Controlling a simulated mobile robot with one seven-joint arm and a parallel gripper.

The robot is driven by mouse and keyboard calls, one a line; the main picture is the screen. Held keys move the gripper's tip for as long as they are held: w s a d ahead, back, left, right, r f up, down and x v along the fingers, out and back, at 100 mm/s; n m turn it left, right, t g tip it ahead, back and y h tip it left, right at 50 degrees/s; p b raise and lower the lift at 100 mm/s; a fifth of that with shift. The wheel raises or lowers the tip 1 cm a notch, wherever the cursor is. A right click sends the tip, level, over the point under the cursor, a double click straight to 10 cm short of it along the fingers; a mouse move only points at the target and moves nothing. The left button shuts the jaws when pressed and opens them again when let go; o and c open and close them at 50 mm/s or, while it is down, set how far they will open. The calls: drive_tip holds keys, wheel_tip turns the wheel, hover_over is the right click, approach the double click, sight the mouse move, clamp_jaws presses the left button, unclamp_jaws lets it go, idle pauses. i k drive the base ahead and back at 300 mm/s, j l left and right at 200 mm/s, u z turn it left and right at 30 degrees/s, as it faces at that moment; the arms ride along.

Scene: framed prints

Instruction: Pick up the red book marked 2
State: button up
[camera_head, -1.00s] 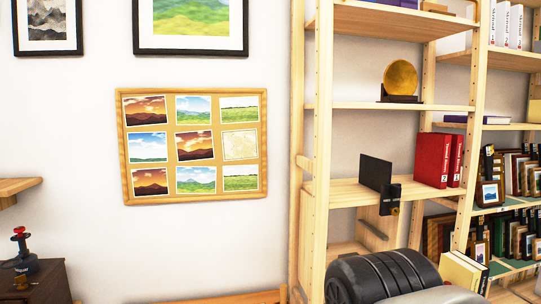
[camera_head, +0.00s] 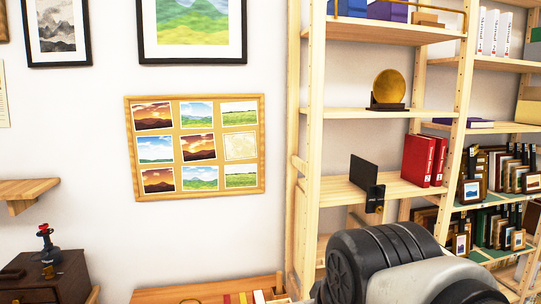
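Two red books stand upright side by side on the middle shelf of the wooden rack. The left red book (camera_head: 418,160) shows its broad cover and a spine with white lettering; its mark looks like a 2 but is very small. The right red book (camera_head: 440,160) touches or nearly touches it, and its mark is too small to read surely. My arm shows as a large black and grey link at the bottom right, below and in front of the books. My gripper is not in view.
A black upright plate (camera_head: 364,174) stands left of the books on the same shelf (camera_head: 335,190), with a small black block (camera_head: 375,199) at the front edge. A gold disc (camera_head: 389,88) stands on the shelf above. Framed prints (camera_head: 527,182) crowd the right rack.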

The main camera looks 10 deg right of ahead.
sight(418, 150)
drive_tip(key=k+z, duration=0.2)
drive_tip(key=z, duration=0.2)
drive_tip(key=k+l+z, duration=0.1)
drive_tip(key=z, duration=0.75)
drive_tip(key=i+l+z, duration=0.1)
drive_tip(key=z, duration=0.65)
drive_tip(key=i+z, duration=0.1)
drive_tip(key=z, duration=0.3)
drive_tip(key=i+j, duration=0.2)
drive_tip(key=i, duration=0.2)
drive_tip(key=i+j, duration=0.25)
drive_tip(key=i, duration=0.2)
drive_tip(key=i+j, duration=0.2)
drive_tip(key=i, duration=0.25)
drive_tip(key=i+u, duration=0.1)
drive_tip(key=i, duration=1.4)
drive_tip(key=u, duration=0.4)
drive_tip(key=i+u, duration=0.15)
drive_tip(key=u, duration=0.2)
drive_tip(key=l+u, duration=0.1)
drive_tip(key=u, duration=0.3)
drive_tip(key=i+u, duration=0.1)
drive_tip(key=u, duration=1.1)
